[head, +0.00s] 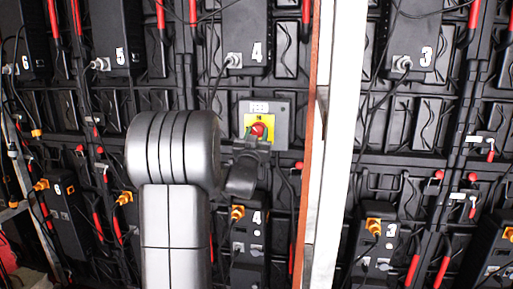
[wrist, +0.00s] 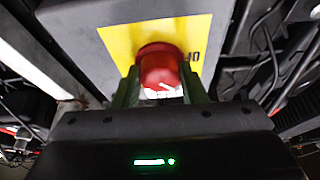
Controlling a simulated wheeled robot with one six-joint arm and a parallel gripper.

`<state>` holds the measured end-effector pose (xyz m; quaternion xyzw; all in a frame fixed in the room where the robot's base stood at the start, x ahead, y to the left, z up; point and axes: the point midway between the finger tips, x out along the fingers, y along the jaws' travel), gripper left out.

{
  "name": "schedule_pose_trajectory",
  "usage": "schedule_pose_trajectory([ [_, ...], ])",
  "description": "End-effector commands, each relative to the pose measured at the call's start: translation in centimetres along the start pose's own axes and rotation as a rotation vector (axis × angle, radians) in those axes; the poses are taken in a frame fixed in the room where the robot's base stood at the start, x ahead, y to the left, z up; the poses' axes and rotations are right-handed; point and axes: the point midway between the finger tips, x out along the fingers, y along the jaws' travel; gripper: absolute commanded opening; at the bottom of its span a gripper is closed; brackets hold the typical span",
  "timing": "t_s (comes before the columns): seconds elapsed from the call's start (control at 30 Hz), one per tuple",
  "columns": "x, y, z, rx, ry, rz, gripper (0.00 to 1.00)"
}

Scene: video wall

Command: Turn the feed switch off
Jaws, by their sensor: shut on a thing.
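The feed switch is a red knob (head: 258,130) on a yellow plate (head: 249,119), set in a grey box (head: 276,110) labelled FEED. In the wrist view the red knob (wrist: 160,68) stands out from the yellow plate (wrist: 197,33), with a small white mark near its lower edge. My gripper (head: 257,140) is at the switch from below. In the wrist view my gripper (wrist: 160,92) has one finger on each side of the knob and is shut on it. Part of the lettering on the plate is hidden by the knob.
A white and brown post (head: 336,120) stands close right of the feed box. Black numbered units, such as number 4 (head: 245,25) above and another 4 (head: 246,255) below, surround the box. Loose black cables (head: 217,85) hang near it.

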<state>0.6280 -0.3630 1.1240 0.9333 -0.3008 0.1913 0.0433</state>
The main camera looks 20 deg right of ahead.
Motion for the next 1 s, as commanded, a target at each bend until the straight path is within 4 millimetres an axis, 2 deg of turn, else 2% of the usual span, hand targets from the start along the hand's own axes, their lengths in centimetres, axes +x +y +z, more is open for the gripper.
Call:
schedule_pose_trajectory([
  [0.03,-0.35,0.19,0.74,-0.042,-0.001,-0.015,0.15],
  [0.6,-0.14,0.48,0.32,-0.524,-0.003,-0.215,0.15],
  [1.0,0.00,0.50,0.09,-0.726,-0.004,-0.301,0.15],
])
